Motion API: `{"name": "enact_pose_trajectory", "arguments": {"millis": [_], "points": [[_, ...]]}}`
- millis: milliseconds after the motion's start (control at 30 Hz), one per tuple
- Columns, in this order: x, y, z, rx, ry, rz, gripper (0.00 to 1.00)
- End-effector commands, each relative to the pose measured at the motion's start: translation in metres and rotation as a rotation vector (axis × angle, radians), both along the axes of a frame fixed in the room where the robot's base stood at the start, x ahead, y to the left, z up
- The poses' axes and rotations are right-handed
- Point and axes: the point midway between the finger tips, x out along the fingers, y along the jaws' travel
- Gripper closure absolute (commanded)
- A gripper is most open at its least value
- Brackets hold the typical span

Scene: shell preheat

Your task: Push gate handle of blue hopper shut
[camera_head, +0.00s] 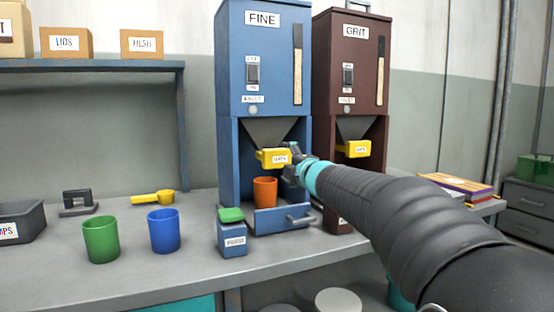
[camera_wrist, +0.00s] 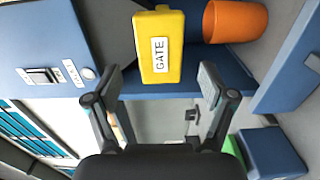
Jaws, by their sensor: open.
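The blue hopper (camera_head: 263,60), labelled FINE, stands on the bench. Its yellow gate handle (camera_head: 274,158) sticks out under the grey funnel (camera_head: 270,131). An orange cup (camera_head: 265,191) stands below the handle in the hopper's bay. My gripper (camera_head: 292,165) is just right of the handle in the head view, partly overlapping it. In the wrist view the handle (camera_wrist: 160,48), marked GATE, lies ahead between the two fingertips, and my gripper (camera_wrist: 162,84) is open with nothing held. I cannot tell if a finger touches the handle. The orange cup also shows at the wrist view's top (camera_wrist: 235,20).
A brown GRIT hopper (camera_head: 350,60) with its own yellow handle (camera_head: 356,149) stands close on the right. A blue box with a green top (camera_head: 231,236) and a drawer (camera_head: 282,220) are below. Green (camera_head: 101,239) and blue (camera_head: 164,230) cups stand left.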

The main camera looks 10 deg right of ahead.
Motion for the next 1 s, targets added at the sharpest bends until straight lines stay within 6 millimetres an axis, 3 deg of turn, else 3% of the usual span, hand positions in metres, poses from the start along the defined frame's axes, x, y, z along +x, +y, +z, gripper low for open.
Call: {"name": "enact_pose_trajectory", "arguments": {"millis": [100, 333, 800, 833, 1000], "points": [[0.022, 0.006, 0.000, 0.001, 0.001, 0.001, 0.18], [0.050, 0.014, 0.000, 0.001, 0.001, 0.000, 0.18], [0.061, 0.018, 0.000, 0.001, 0.000, -0.001, 0.18], [0.061, 0.017, 0.000, 0.001, 0.000, -0.001, 0.20], [0.061, 0.018, 0.000, 0.001, 0.000, 0.000, 0.63]]}}
